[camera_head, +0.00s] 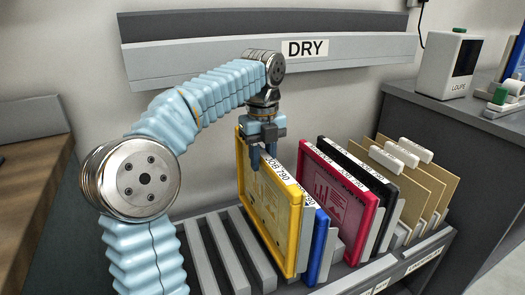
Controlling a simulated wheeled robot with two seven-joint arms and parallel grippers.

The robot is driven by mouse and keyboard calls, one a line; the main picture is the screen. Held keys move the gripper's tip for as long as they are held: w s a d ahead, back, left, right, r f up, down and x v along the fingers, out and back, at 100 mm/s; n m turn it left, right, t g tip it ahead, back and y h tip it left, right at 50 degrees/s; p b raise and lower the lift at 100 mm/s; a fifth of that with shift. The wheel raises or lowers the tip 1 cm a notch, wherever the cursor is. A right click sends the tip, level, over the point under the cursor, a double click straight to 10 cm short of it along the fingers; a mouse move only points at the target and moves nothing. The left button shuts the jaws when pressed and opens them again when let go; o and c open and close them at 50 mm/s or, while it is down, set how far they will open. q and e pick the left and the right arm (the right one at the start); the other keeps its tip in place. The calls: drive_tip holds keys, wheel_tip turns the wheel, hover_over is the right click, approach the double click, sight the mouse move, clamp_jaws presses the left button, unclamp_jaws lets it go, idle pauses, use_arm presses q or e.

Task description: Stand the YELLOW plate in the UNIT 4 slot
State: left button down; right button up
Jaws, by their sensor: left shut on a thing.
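The yellow plate (294,236) stands upright at the left end of a row of plates, with a printed JOB label on its top edge. My left gripper (263,157) is at the plate's top edge and is shut on it. I cannot tell whether the plate's lower edge rests in the rack (228,255) or hangs just above it. No UNIT 4 marking can be read; small labels on the rack's front edge are too small or cut off. My right gripper is not in view.
Right of the yellow plate stand a blue plate (318,246), a magenta plate (369,217) and a black plate (393,193), then tan dividers (425,180). Rack slots at left look empty. A DRY rail (350,50) is on the wall; a LOUPE box (447,68) sits on the right counter.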

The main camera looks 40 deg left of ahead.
use_arm(q)
wheel_tip(320, 180, down, 8)
drive_tip(key=b, duration=0.5)
drive_tip(key=shift+f, duration=0.15)
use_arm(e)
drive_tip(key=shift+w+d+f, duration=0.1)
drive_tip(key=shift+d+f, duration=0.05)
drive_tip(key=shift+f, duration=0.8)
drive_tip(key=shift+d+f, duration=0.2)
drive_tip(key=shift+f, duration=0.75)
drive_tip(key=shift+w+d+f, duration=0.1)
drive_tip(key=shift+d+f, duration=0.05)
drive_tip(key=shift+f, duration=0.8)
use_arm(q)
drive_tip(key=shift+f, duration=0.4)
drive_tip(key=c, duration=0.8)
unclamp_jaws()
drive_tip(key=shift+o, duration=0.2)
wheel_tip(320, 180, up, 14)
drive_tip(key=p, duration=0.4)
drive_tip(key=shift+f, duration=0.1)
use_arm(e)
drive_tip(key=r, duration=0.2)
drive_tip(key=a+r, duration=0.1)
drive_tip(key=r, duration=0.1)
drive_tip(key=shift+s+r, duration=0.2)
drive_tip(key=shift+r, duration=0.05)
